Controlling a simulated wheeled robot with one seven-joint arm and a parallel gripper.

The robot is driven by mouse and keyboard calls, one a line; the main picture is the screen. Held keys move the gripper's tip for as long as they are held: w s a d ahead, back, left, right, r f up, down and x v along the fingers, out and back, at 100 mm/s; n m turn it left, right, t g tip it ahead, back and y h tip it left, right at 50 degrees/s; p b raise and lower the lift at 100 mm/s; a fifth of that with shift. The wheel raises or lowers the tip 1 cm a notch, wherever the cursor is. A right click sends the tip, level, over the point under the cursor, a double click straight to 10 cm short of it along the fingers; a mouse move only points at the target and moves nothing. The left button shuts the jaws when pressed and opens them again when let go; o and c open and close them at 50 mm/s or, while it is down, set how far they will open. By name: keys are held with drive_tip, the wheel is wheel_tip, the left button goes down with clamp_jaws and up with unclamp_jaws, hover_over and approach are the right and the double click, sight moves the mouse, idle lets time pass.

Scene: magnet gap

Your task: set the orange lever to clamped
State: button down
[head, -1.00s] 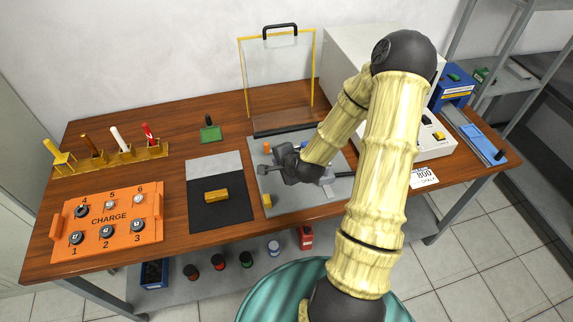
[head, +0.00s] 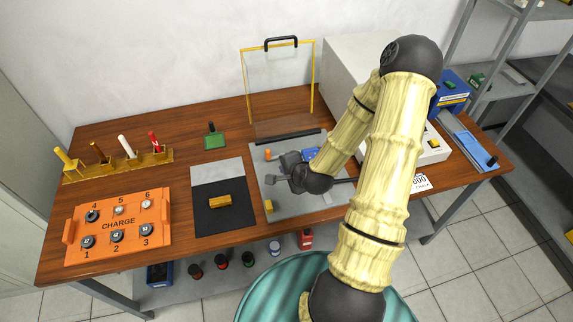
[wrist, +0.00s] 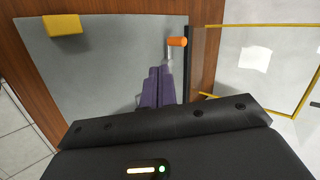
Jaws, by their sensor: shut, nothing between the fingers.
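The orange lever (head: 268,155) stands on the grey plate (head: 285,208), near its back left part. In the wrist view its orange knob (wrist: 177,42) sits on a pale stem, just past my fingertips. My gripper (head: 267,180) is shut and empty, low over the plate on the front side of the lever. In the wrist view the closed purple fingers (wrist: 160,70) end beside the stem; a small gap seems to separate them, but contact is hard to tell. The lever's base is partly hidden by the fingers.
A yellow block (head: 269,206) sits at the plate's front left corner. A clear yellow-framed screen (head: 280,82) stands behind the plate. A blue part (head: 311,153) lies right of the gripper. The orange CHARGE panel (head: 117,226) and a dark mat (head: 222,222) are to the left.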

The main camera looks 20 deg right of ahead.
drive_tip(key=s+r+p, duration=0.1)
drive_tip(key=p, duration=0.3)
drive_tip(key=shift+a, duration=0.2)
drive_tip(key=shift+s+f+p, duration=0.1)
drive_tip(key=shift+s+p, duration=0.05)
drive_tip(key=shift+p, duration=0.55)
drive_tip(key=s+a+r+n+g, duration=0.3)
drive_tip(key=s+r+n, duration=0.3)
drive_tip(key=r+n, duration=0.2)
drive_tip(key=s+a+r+n+g+h, duration=0.1)
drive_tip(key=s+a+r+n+g, duration=0.2)
drive_tip(key=r+n, duration=0.6)
wheel_tip(320, 180, up, 4)
drive_tip(key=s+a, duration=0.1)
drive_tip(key=s, duration=0.1)
drive_tip(key=shift+s+a+g, duration=0.25)
drive_tip(key=shift+s+g, duration=0.15)
drive_tip(key=shift+f, duration=0.1)
